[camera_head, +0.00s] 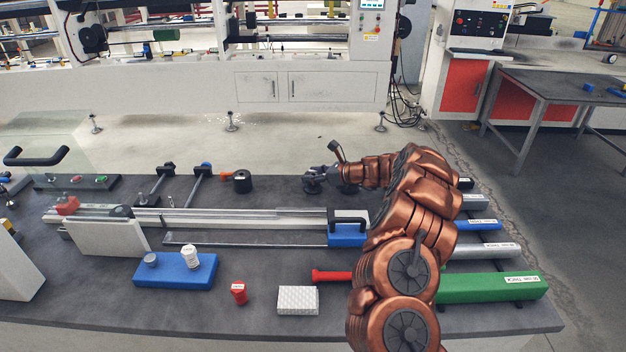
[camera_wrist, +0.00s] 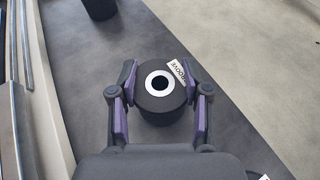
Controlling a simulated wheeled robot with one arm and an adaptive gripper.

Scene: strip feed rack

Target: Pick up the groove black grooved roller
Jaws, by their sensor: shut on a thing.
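The groove black grooved roller (camera_wrist: 158,108) shows in the wrist view as a short black cylinder with a white ring around its centre hole. A white tag reading "GROOVE" sits at its upper right. My gripper (camera_wrist: 160,92) has its purple-padded fingers on both sides of it, shut on it. In the head view, my gripper (camera_head: 316,180) is at the far edge of the dark table, and its fingers largely hide the roller. I cannot tell whether the roller touches the table.
Another black roller (camera_head: 242,182) with a white label stands to the left. A blue block with a black handle (camera_head: 346,235) and a long metal rail (camera_head: 240,217) lie nearer. A green bar (camera_head: 490,288) lies at the right.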

